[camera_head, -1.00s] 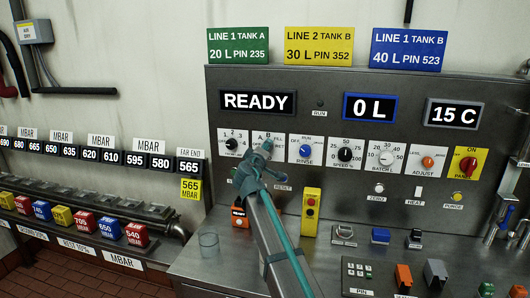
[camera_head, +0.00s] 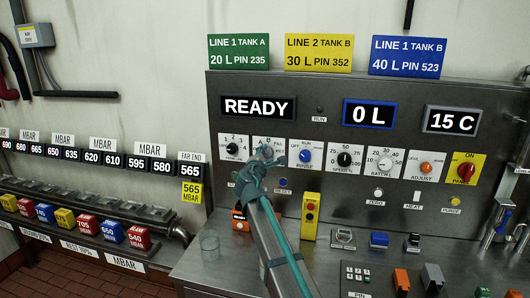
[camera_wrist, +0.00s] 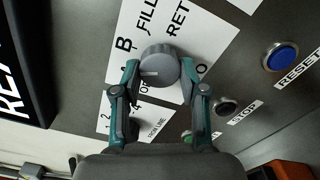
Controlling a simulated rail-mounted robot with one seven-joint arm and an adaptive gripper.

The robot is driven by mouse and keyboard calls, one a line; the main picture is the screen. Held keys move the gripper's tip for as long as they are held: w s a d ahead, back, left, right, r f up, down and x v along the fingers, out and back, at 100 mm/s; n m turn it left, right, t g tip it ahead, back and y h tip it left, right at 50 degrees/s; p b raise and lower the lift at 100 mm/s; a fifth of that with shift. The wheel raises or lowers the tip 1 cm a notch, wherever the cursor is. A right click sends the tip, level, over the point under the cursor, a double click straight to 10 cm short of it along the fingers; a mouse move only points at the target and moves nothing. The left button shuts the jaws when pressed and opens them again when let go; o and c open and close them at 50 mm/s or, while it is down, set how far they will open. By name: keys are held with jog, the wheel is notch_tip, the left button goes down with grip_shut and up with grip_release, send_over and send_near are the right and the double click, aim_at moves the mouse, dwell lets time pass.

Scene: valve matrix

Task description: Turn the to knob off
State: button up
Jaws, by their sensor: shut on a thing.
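A round grey knob (camera_wrist: 160,66) sits on a white label plate in the wrist view. The plate shows FILL, RET, B, part of OFF and an O; other lettering is covered. A pale pointer mark on the knob points left in that view, between the B and the OFF lettering. My gripper (camera_wrist: 166,82) is shut on the knob, one teal finger on each side. In the head view my gripper (camera_head: 268,156) covers the knob and much of its plate (camera_head: 268,142), second from the left in the dial row.
A blue RESET button (camera_wrist: 280,57) and a dark STOP button (camera_wrist: 225,107) are close to my right finger. The blue RINSE knob (camera_head: 305,156) is just right of my gripper. A display reads READY (camera_head: 259,107).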

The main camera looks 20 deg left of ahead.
jog(key=n+p, duration=0.4)
jog(key=n, duration=0.2)
jog(key=shift+d+r, duration=0.1)
jog(key=n+p, duration=0.3)
jog(key=shift+n, duration=0.4)
jog(key=shift+d+f+n+p, duration=0.1)
jog(key=shift+f+n+p, duration=0.1)
jog(key=shift+n+p, duration=1.2)
jog(key=o, duration=1.1)
jog(key=shift+o, duration=0.2)
